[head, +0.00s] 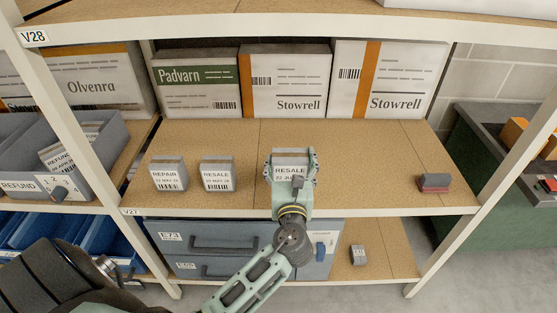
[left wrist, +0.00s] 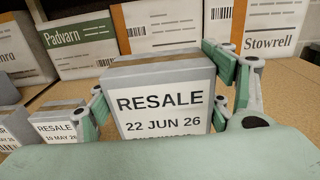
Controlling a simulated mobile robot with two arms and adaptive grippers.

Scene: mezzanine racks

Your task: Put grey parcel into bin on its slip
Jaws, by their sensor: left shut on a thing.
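A grey parcel (head: 291,157) with a white slip stands upright on the middle shelf, right of two similar parcels. My left gripper (head: 292,174) is shut on it, one finger at each side. In the left wrist view the held parcel (left wrist: 165,72) shows a brown tape strip on top and a slip reading RESALE, 22 JUN 26; the lowest line is cut off by my gripper. A grey bin (head: 100,183) labelled REFUND stands on the left rack with similar parcels inside. Blue bins (head: 85,247) stand below it; their labels are not readable. My right gripper is not in view.
A REPAIR parcel (head: 168,173) and another RESALE parcel (head: 217,173) stand left of the held one. A small grey and red item (head: 433,182) lies at the right. White cartons (head: 285,82) line the back. Rack posts (head: 75,115) divide the bays. Grey drawers (head: 235,245) sit below.

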